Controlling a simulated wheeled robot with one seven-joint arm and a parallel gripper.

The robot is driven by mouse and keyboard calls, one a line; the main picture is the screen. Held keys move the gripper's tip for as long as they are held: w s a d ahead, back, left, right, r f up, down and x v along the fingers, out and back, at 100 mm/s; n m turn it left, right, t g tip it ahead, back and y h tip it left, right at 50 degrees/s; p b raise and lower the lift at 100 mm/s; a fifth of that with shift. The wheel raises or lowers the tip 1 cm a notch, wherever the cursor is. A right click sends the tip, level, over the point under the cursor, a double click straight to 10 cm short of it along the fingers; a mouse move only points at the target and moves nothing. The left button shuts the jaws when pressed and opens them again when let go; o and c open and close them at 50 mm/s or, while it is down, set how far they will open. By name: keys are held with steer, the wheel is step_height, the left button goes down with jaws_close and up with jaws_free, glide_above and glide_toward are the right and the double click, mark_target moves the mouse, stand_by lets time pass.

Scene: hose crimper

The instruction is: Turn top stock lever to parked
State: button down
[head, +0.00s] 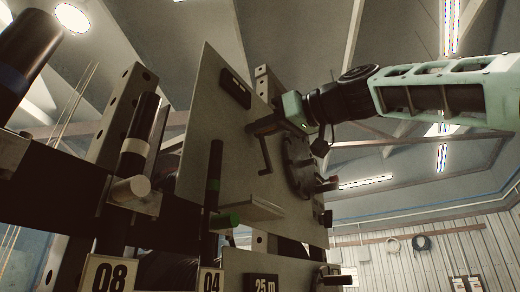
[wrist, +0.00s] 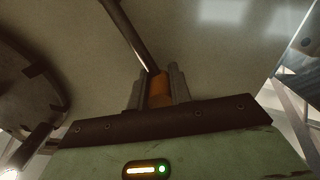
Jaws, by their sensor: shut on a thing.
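A pale upright panel (head: 215,145) fills the middle of the head view. My gripper (head: 262,127) is at the panel's face, in its upper right part. In the wrist view my gripper (wrist: 158,92) has its two fingers on either side of an orange grip (wrist: 160,90), shut on it. A dark rod (wrist: 128,35) runs from this grip up and left along the panel, and I take it as the top stock lever. In the head view a thin dark arm (head: 265,153) hangs below my fingers. The grip itself is hidden there, and no position marking is readable.
Hose racks with number plates (head: 108,275) stand left.

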mark_target(238, 140)
steer(key=f+n+b, duration=0.1)
steer(key=s+a+n+b, duration=0.1)
steer(key=n, duration=0.1)
steer(key=s+f+n+b, duration=0.1)
steer(key=n+b, duration=0.1)
steer(key=shift+s+a+f, duration=0.15)
steer(key=shift+a+f, duration=0.2)
steer(key=shift+a, duration=0.05)
steer(key=shift+s+a+f+b, duration=0.25)
steer(key=shift+f+b, duration=0.1)
steer(key=shift+b, duration=0.15)
steer(key=shift+f, duration=0.1)
steer(key=c, duration=1.3)
jaws_free()
steer(key=shift+d, duration=0.1)
steer(key=b+v, duration=0.6)
steer(key=v, duration=1.1)
steer(key=shift+s+d, duration=0.1)
steer(key=shift+s, duration=0.05)
